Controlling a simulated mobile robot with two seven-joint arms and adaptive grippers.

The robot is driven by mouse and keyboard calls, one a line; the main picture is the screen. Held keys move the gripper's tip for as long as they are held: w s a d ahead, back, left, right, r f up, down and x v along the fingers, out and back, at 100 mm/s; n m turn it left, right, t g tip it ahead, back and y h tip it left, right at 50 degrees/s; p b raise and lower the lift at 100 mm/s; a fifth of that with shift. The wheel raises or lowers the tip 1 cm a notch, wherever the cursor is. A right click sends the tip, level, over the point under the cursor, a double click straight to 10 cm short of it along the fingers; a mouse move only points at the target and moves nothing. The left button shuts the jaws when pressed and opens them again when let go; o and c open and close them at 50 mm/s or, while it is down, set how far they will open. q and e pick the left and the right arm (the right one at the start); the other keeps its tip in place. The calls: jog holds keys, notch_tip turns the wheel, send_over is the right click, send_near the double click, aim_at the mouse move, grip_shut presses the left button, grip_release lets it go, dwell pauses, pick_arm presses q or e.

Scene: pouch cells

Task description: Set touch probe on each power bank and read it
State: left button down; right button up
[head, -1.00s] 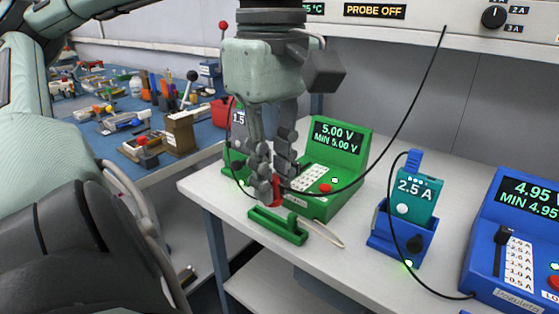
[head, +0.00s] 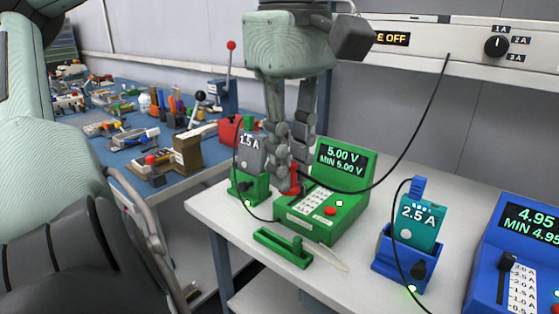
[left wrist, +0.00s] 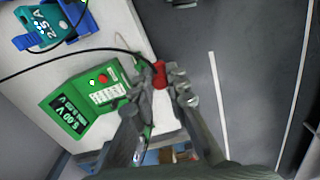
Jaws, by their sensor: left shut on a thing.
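My left gripper (head: 291,172) is shut on the red touch probe (head: 293,180), which hangs on a black cable above the near-left side of the green meter. The red probe (left wrist: 160,76) also shows between the fingers in the left wrist view; its tip is hard to make out. A grey power bank marked 1.5 A (head: 252,152) stands in a green cradle (head: 245,186), left of the gripper and apart from it. A teal power bank marked 2.5 A (head: 421,222) stands in a blue cradle (head: 392,262) at right. My right gripper is not in view.
The green meter (head: 345,180) reads 5.00 V, MIN 5.00 V. A blue meter (head: 490,255) reads 4.95 V. Black cables cross the bench. A cluttered blue table (head: 125,150) stands behind left.

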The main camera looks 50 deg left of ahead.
pick_arm(q)
send_near(440, 208)
jog(key=shift+w+f, duration=0.1)
jog(key=shift+w, duration=0.05)
dwell(1.1)
jog(key=shift+g, duration=0.8)
jog(key=shift+w+a+f, duration=0.1)
jog(key=shift+f, duration=1.15)
jog(key=shift+w+a+f, duration=0.1)
jog(key=shift+f, duration=1.15)
jog(key=shift+s+d+f+b, duration=0.1)
jog(key=shift+f+b, duration=0.3)
jog(key=shift+f, duration=0.15)
jog(key=shift+r, duration=0.1)
jog(key=r, duration=0.4)
jog(key=w+r, duration=0.1)
jog(key=r, duration=0.1)
jog(key=shift+p, duration=0.4)
